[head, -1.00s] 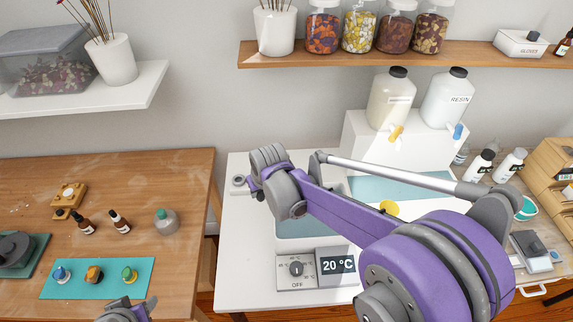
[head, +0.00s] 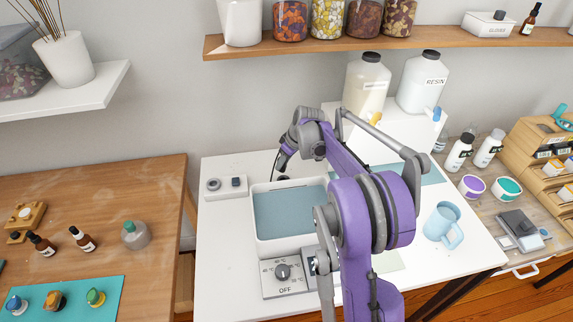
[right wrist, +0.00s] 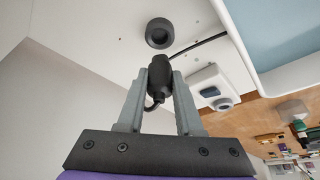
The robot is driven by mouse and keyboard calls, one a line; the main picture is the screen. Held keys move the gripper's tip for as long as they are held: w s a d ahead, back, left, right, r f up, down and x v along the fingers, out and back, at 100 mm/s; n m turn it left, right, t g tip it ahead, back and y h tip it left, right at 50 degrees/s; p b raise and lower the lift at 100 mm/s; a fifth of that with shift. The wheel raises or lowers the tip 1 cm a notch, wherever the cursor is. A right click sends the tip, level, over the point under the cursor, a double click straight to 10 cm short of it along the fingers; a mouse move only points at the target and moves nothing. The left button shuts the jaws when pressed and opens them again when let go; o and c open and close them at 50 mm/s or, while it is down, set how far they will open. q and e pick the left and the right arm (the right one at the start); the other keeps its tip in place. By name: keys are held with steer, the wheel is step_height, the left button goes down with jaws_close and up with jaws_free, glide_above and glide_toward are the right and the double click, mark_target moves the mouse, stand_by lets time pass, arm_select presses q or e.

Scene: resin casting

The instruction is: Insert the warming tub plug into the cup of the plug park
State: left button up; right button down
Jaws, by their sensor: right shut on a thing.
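My right gripper (right wrist: 159,80) is shut on the black warming tub plug (right wrist: 160,75), with its cable curling away. In the right wrist view, a dark grey round cup (right wrist: 159,33), apparently the plug park, lies just beyond the plug's tip. The plug looks lined up with it, with a small gap between them in the picture; the depth is hard to tell. In the head view, the right gripper (head: 283,165) points down behind the tub, and the arm partly hides the plug and cup. My left gripper is out of view.
The white warming tub (head: 262,242) stands in front of the gripper. A white socket box (head: 227,188) is to its left and also shows in the wrist view (right wrist: 213,87). A dispenser stand (head: 340,115) is behind right; a blue mug (head: 442,222) stands right.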

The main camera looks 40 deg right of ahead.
steer(key=shift+d, duration=0.3)
steer(key=shift+a, duration=0.1)
steer(key=b, duration=0.2)
glide_above(285, 175)
steer(key=s+a, duration=0.2)
steer(key=shift+s+d+f, duration=0.1)
steer(key=shift+d+f, duration=0.05)
steer(key=shift+f, duration=2)
steer(key=shift+f+b, duration=0.75)
steer(key=shift+f, duration=0.3)
steer(key=shift+c, duration=2.4)
jaws_free()
